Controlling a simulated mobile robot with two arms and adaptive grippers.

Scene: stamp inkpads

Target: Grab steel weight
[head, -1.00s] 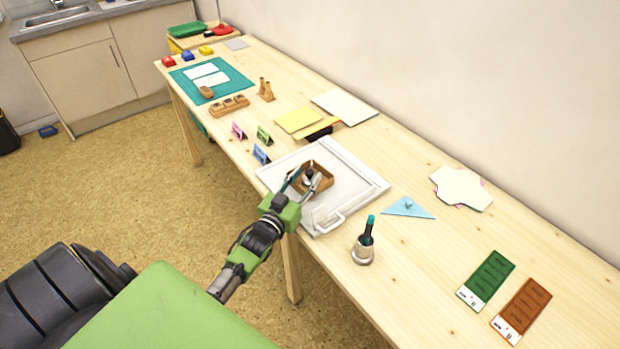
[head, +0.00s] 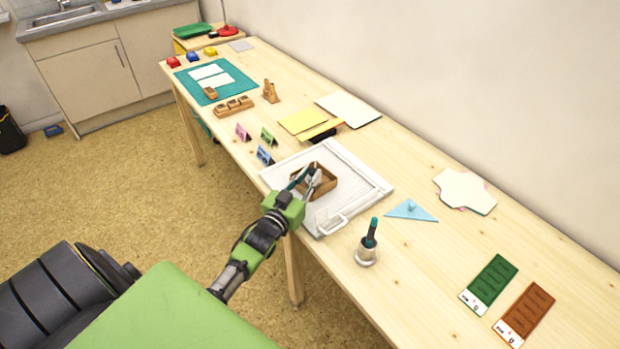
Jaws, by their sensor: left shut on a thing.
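A small brown wooden box (head: 328,190) stands on a white board (head: 362,196) on the long table. My left gripper (head: 308,178), at the end of the green and black arm, reaches into the box from the front left. Its fingers are closed on a small dark and grey thing, which I take to be the steel weight; the fingers and the box wall hide most of it. I cannot tell whether it touches the box floor. My right gripper is not in view.
A clear handled piece (head: 328,222) lies at the board's near corner. A green-topped tool stands in a metal cup (head: 367,252) nearby, beside a blue triangle (head: 411,211). Small coloured cards (head: 265,155) stand left of the board.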

